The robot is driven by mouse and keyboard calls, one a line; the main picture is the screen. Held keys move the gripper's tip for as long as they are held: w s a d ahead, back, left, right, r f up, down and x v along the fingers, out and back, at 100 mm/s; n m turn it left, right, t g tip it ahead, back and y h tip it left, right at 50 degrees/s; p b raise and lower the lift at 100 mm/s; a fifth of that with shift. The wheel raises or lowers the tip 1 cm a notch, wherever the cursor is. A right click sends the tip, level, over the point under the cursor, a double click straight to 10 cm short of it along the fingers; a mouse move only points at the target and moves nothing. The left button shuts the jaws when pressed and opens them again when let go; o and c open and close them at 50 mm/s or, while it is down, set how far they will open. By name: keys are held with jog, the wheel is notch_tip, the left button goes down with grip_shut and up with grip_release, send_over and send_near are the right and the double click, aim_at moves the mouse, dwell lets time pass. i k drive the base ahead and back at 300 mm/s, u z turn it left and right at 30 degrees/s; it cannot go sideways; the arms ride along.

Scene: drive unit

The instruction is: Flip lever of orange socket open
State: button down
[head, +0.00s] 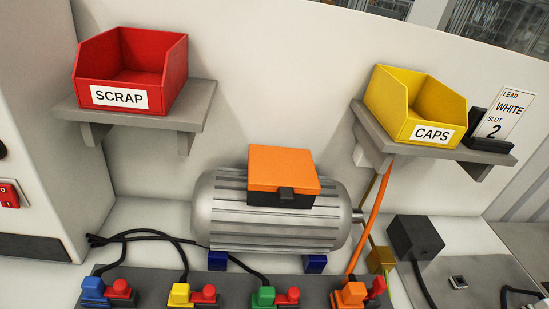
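The orange socket (350,294) sits at the right end of the dark socket strip (232,300) at the bottom of the head view. An orange cable (372,222) rises from it towards the right shelf. Its red lever (376,287) is just to the right of the orange body and stands tilted up, unlike the lower, blockier red parts beside the other sockets. The bottom edge of the picture cuts close to the socket. My gripper is not in view.
Blue (94,288), yellow (180,294) and green (264,297) sockets share the strip. Behind stands a grey motor (225,225) with an orange-lidded box (283,168). A dark box (415,238) is at right. Red SCRAP bin (172,82) and yellow CAPS bin (385,95) sit on shelves.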

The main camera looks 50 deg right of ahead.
aim_at(379, 284)
jog(key=k, duration=0.5)
jog(key=z, duration=1.75)
jog(key=k, duration=0.25)
jog(key=u, duration=0.35)
